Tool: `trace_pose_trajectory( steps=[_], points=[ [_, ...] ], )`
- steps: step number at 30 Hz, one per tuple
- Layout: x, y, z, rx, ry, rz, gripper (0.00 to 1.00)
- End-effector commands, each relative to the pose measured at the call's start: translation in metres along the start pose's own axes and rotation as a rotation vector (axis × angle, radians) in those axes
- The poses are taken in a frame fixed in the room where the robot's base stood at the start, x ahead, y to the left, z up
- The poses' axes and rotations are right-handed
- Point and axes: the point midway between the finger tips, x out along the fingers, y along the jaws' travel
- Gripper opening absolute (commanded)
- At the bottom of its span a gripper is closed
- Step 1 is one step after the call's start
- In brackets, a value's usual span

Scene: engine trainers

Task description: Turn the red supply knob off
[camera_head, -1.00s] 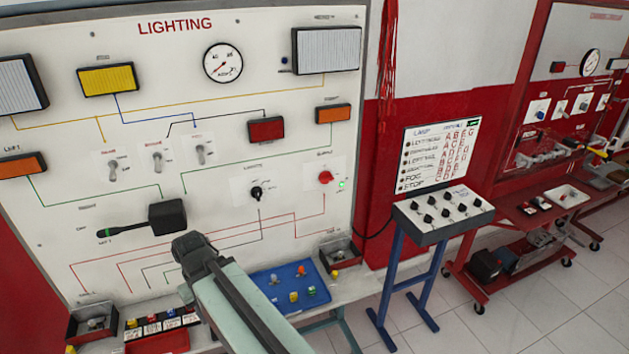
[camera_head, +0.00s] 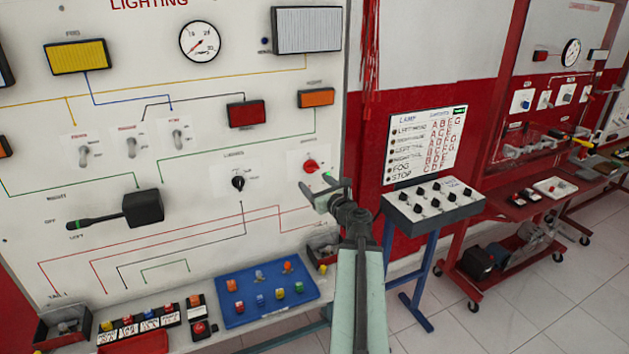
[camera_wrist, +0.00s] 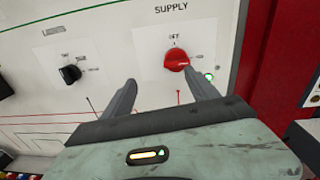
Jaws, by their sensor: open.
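The red supply knob (camera_head: 310,166) is on the right side of the white lighting board. In the wrist view the red knob (camera_wrist: 177,60) sits under the label SUPPLY, with OFF printed above it. Its pointer is turned right and slightly down, away from OFF. A green light (camera_wrist: 208,76) glows beside it. My gripper (camera_head: 318,192) is open and empty, just below the knob in the head view. In the wrist view its two fingers (camera_wrist: 164,92) are spread, with the right tip near the knob's lower right. I cannot tell whether it touches.
A black knob (camera_head: 238,183) is left of the red one. A blue tray (camera_head: 232,318) with small coloured parts lies on the bench below. A grey switch box (camera_head: 435,206) on a blue stand is to the right.

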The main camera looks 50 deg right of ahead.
Motion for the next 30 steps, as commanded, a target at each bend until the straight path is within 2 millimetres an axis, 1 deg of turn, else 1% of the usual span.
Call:
trace_pose_trajectory(
  steps=[1, 3, 8, 11, 13, 21, 24, 30],
  points=[
    [-0.006, -0.017, -0.001, 0.051, -0.014, -0.037, 0.68],
    [-0.010, -0.028, 0.001, 0.093, -0.025, -0.062, 0.68],
    [-0.008, -0.030, 0.002, 0.103, -0.028, -0.066, 0.68],
    [0.001, -0.031, 0.002, 0.101, -0.028, -0.065, 0.68],
    [0.011, -0.032, 0.003, 0.100, -0.027, -0.064, 0.68],
    [0.060, -0.034, 0.004, 0.098, -0.027, -0.062, 0.68],
    [0.068, -0.035, 0.004, 0.098, -0.027, -0.063, 0.68],
    [0.068, -0.034, 0.004, 0.098, -0.027, -0.064, 0.68]
  ],
)
